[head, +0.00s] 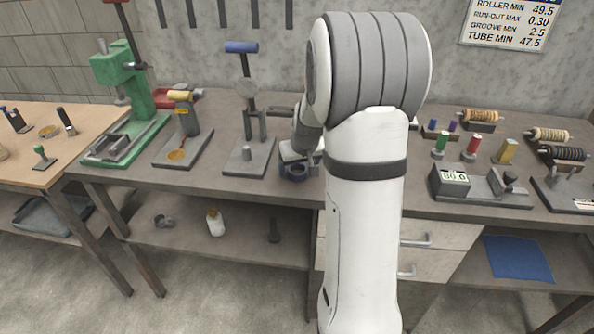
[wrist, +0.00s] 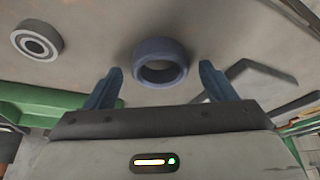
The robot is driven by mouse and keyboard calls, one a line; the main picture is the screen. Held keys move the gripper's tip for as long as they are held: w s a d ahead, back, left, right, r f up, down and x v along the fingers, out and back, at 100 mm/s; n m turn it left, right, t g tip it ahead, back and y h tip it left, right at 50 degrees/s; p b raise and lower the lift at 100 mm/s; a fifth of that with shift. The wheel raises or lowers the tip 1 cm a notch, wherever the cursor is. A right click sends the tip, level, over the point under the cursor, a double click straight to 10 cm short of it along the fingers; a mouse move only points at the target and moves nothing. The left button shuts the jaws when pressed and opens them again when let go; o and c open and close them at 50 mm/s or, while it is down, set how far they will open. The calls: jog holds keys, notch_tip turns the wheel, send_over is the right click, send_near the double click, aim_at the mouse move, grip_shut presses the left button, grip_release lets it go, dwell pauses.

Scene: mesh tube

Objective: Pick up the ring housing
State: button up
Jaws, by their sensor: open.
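The ring housing (wrist: 160,48) is a dark blue, thick-walled ring with an open bore. In the wrist view it sits on the grey bench top, just beyond and between my fingertips. My gripper (wrist: 160,70) is open, one blue finger to each side, with a visible gap between each finger and the ring. In the head view the ring housing (head: 295,172) shows on the bench beneath my gripper, partly hidden by it.
A round grey part with a dark ring (wrist: 37,41) lies to the left in the wrist view. A grey-based stand with a blue handle (head: 242,47) is left of my gripper in the head view. A gauge block (head: 450,181) stands to the right of my arm.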

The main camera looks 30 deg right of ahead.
jog(key=shift+w+f, duration=0.1)
jog(key=shift+f, duration=0.2)
jog(key=shift+c, duration=0.3)
jog(key=c, duration=1.2)
